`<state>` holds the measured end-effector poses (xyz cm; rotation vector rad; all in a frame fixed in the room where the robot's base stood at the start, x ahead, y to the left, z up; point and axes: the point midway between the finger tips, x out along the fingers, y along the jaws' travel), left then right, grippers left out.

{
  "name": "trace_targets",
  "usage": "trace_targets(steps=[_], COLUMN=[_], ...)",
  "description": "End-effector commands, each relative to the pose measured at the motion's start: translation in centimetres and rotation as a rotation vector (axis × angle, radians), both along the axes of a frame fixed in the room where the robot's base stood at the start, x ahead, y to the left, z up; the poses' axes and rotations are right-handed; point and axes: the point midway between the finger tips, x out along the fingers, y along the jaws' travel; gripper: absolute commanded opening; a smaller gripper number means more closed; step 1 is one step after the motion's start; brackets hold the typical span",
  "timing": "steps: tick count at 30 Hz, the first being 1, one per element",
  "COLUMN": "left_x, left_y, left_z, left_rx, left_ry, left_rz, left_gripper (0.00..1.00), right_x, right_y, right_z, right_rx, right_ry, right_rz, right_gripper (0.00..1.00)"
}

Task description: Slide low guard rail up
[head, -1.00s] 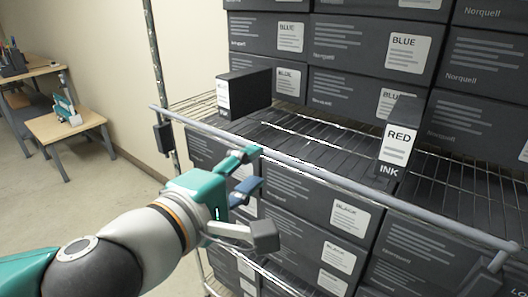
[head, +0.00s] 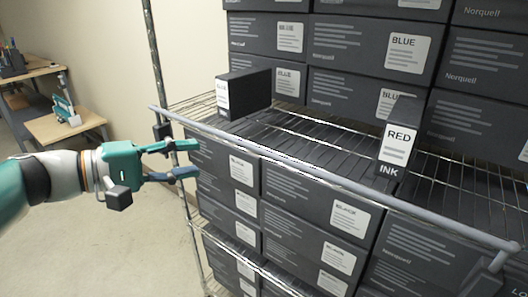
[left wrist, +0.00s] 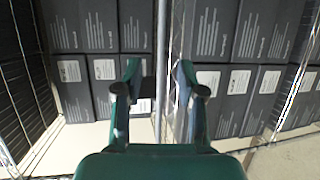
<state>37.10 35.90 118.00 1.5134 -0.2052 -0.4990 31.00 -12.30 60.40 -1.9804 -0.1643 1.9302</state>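The low guard rail (head: 335,178) is a grey bar along the front edge of a wire shelf, running from the upper left to the lower right. My left gripper (head: 192,158) is open and empty. In the head view its fingers show just below the rail's left part, pointing right. In the left wrist view the rail (left wrist: 161,75) runs lengthwise in the gap between the two fingertips of my gripper (left wrist: 157,75). I cannot tell how far the rail is from the fingers. My right gripper is not in view.
A black BLUE ink box (head: 243,92) and a RED ink box (head: 397,140) stand on the wire shelf (head: 462,180) behind the rail. Dark cartons (head: 318,238) fill the level below. A shelf post (head: 157,60) stands at left. The floor at lower left is clear.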

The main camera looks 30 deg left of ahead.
Motion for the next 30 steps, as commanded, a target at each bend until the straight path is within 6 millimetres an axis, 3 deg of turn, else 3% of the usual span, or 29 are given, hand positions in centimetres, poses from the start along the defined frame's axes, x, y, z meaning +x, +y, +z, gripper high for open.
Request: trace_targets(steps=[5, 11, 30], left_x=[-0.6, 1.0, 11.7], left_y=[0.2, -0.8, -6.4], left_z=[-0.3, -0.4, -2.8], left_rx=[-0.007, -0.010, -0.009], left_ry=[0.012, 0.009, 0.014], left_rz=[-0.020, -0.026, -0.024], left_gripper=[0.39, 0.39, 0.39], right_x=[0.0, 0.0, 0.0], right_y=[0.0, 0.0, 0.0], right_z=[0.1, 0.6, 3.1], right_rx=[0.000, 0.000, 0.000], right_ry=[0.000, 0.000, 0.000], right_rz=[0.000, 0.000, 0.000], right_gripper=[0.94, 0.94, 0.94])
